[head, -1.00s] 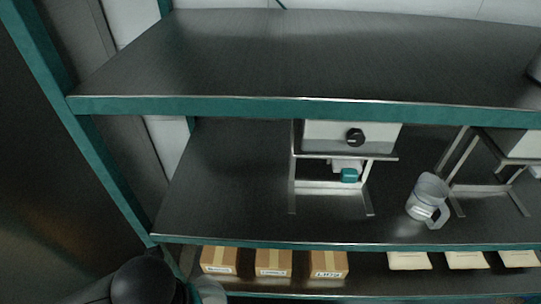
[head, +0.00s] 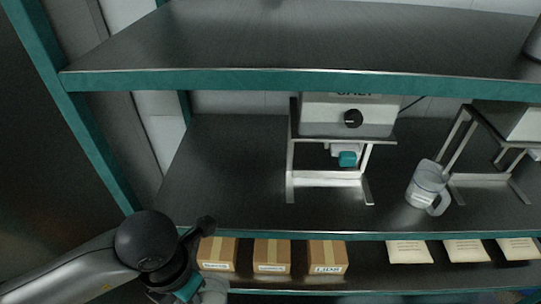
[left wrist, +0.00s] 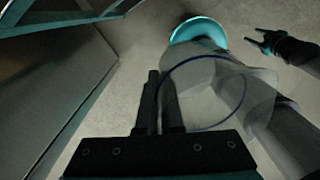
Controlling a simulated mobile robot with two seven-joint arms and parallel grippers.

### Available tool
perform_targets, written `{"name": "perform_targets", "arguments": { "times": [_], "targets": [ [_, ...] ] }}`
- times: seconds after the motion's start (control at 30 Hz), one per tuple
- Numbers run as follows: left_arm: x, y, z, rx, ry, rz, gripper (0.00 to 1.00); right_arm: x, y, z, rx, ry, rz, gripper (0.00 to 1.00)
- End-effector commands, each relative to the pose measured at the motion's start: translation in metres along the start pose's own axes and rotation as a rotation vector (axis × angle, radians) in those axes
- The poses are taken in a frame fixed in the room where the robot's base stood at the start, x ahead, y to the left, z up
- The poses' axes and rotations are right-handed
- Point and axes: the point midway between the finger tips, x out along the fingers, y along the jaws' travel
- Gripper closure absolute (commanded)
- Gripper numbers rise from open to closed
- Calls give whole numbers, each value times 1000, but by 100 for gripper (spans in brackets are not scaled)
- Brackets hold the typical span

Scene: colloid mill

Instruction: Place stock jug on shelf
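A clear jug with a dark blue rim, the stock jug (left wrist: 225,100), is beside the fingers of my left gripper (left wrist: 160,100) in the left wrist view. The fingers are close together, and the jug appears held by its handle side; the grip itself is partly hidden. In the head view my left arm comes in at the lower left, with a bit of the jug (head: 214,291) at the bottom edge. The middle shelf (head: 225,170) has bare room at its left. My right gripper (left wrist: 256,42) shows in the left wrist view, fingers spread and empty.
A dispenser on a metal stand (head: 347,115) is mid-shelf, another (head: 510,122) further right. Cardboard boxes (head: 272,255) and pale packets (head: 466,250) fill the lower shelf. The upper shelf (head: 300,40) overhangs.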

Motion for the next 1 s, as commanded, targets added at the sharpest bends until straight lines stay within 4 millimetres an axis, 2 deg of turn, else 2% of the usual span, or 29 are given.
{"name": "perform_targets", "arguments": {
  "times": [0.47,1.0],
  "targets": [
    [-2,19,30,797,13,9,100,33,-1,5,0,-5,-1,50],
    [-16,38,57,1696,41,3,100,67,-1,5,0,0,0,50]
  ]
}}
